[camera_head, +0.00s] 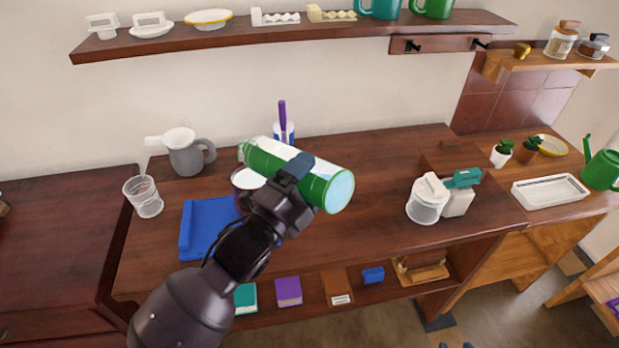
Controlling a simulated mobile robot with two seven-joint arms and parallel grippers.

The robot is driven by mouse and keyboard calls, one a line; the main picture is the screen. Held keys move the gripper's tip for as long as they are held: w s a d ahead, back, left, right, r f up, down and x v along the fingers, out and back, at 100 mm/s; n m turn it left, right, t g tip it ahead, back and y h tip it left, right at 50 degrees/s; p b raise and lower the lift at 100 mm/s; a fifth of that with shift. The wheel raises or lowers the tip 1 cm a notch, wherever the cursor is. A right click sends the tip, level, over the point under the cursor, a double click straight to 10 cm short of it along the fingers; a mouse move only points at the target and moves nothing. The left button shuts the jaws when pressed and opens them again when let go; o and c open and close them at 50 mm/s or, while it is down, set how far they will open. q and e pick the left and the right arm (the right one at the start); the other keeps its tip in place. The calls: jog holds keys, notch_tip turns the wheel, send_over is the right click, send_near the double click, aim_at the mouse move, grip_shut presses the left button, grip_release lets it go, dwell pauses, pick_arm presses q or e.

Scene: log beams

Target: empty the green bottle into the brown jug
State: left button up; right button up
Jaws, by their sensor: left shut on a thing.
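The green bottle (328,188) has a white label and lies tilted almost on its side in the air. Its neck points to the upper left and its round base faces the lower right. My left gripper (293,172) is shut around the middle of the bottle. A dark brown vessel with a pale inside, seemingly the brown jug (238,184), stands on the counter below and left of the bottle. My gripper and the bottle hide much of it. I cannot tell whether anything flows from the bottle. My right gripper is not in view.
A grey jug (188,158) and a clear glass (144,199) stand to the left on the counter (380,170). A white cup with a purple item (283,125) stands behind the bottle. A white jar (427,200) is at right.

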pick_arm(q)
jog(key=shift+r, duration=0.25)
jog(key=shift+w+a+r+n, duration=0.1)
jog(key=shift+r+n, duration=0.15)
jog(key=shift+n, duration=0.15)
jog(key=shift+a+r+n+y, duration=0.1)
jog(key=shift+r+n+y, duration=0.2)
jog(key=shift+r, duration=0.05)
dwell(0.7)
jog(key=shift+w+r+n, duration=0.1)
jog(key=shift+r+n, duration=0.1)
jog(key=shift+n, duration=0.1)
jog(key=shift+w+a+r, duration=0.1)
jog(key=shift+a+r, duration=0.05)
jog(key=shift+r, duration=0.1)
dwell(0.4)
jog(key=shift+a+r+n, duration=0.1)
jog(key=shift+r+n, duration=0.15)
jog(key=shift+n, duration=0.25)
jog(key=shift+f, duration=0.1)
